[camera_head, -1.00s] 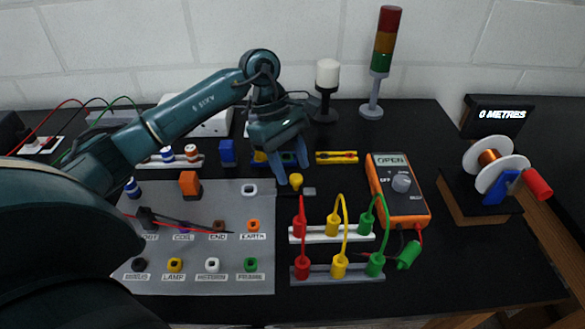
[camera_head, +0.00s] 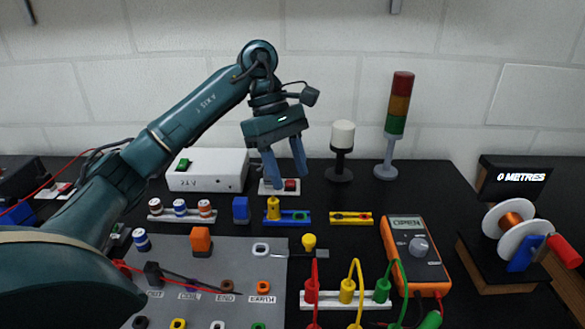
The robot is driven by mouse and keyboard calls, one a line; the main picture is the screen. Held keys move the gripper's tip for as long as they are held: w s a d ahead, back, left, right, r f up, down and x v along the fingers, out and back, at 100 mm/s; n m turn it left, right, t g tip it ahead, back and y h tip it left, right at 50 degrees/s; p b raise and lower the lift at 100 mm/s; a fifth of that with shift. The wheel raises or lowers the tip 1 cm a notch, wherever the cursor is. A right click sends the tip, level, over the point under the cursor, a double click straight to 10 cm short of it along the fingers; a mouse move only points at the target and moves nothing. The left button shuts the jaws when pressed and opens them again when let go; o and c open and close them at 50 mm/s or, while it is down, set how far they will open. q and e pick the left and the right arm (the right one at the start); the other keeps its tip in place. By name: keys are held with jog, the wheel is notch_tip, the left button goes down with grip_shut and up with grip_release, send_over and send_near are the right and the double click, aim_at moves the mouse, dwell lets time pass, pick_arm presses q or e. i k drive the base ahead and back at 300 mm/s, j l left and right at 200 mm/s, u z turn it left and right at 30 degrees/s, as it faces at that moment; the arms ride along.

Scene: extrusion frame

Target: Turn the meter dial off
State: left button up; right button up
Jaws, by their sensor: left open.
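The orange meter (camera_head: 415,258) lies on the black table right of centre. Its display reads OPEN, and its grey round dial (camera_head: 418,246) sits below the display. The dial's exact pointer setting is too small to tell. My left gripper (camera_head: 288,184) hangs fingers down, open and empty, over the back of the table, to the left of the meter and well apart from it. Its fingertips are beside a small white base with a red button (camera_head: 291,184); I cannot tell whether they touch it. My right gripper is not in view.
Red, yellow and green leads (camera_head: 347,290) arch from a white strip left of the meter. A signal tower (camera_head: 396,115) and a white-topped lamp (camera_head: 342,148) stand behind. A spool (camera_head: 509,231) with a 0 METRES display (camera_head: 515,177) is at right. A grey panel (camera_head: 215,275) lies front left.

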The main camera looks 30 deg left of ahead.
aim_at(418, 247)
jog(key=k, duration=1)
